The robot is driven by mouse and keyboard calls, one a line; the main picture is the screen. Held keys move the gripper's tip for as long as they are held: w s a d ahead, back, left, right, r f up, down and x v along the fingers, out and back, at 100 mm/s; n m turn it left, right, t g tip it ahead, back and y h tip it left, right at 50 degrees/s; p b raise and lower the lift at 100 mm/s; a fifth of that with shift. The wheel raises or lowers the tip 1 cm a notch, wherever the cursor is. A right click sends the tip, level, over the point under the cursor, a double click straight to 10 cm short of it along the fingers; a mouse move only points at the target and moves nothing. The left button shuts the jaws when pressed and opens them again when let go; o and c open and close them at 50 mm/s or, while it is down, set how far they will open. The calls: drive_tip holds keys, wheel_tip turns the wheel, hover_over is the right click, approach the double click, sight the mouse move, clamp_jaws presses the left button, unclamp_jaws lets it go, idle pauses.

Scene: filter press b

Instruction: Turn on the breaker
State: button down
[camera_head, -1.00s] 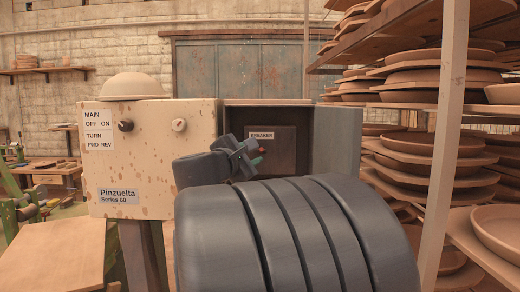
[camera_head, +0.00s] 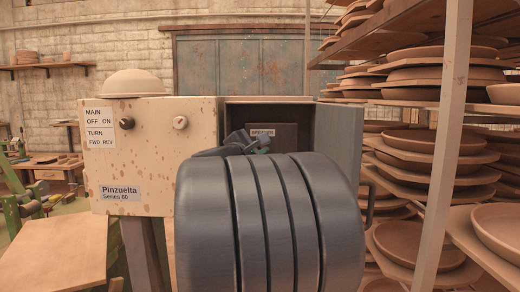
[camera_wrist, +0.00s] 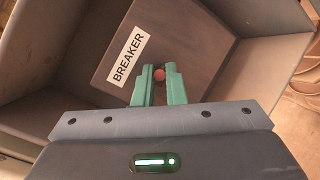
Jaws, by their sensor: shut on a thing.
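The breaker (camera_wrist: 196,62) is a dark brown panel inside an open grey box, with a white BREAKER label (camera_wrist: 126,57). In the head view its label (camera_head: 262,132) shows above my gripper. A small round red-orange knob (camera_wrist: 159,74) lies between the green fingertips of my gripper (camera_wrist: 159,82) in the wrist view. The fingers are closed in on it from both sides. In the head view my gripper (camera_head: 250,144) is inside the box opening, largely hidden behind my own arm. The lever's position cannot be told.
The box's grey door (camera_head: 338,140) stands open at the right. Left of it is the speckled Pinzuelta control panel (camera_head: 150,165) with two knobs and a bowl (camera_head: 132,84) on top. Racks of clay plates (camera_head: 430,145) stand at the right, by an upright post (camera_head: 447,130).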

drive_tip(key=shift+r, duration=0.1)
drive_tip(key=p, duration=0.2)
drive_tip(key=g+p, duration=0.1)
drive_tip(key=p, duration=0.2)
drive_tip(key=shift+w+r+n+g, duration=0.1)
drive_tip(key=shift+r+n+g, duration=0.2)
drive_tip(key=shift+r, duration=0.05)
drive_tip(key=shift+f, duration=0.15)
drive_tip(key=c, duration=1.5)
unclamp_jaws()
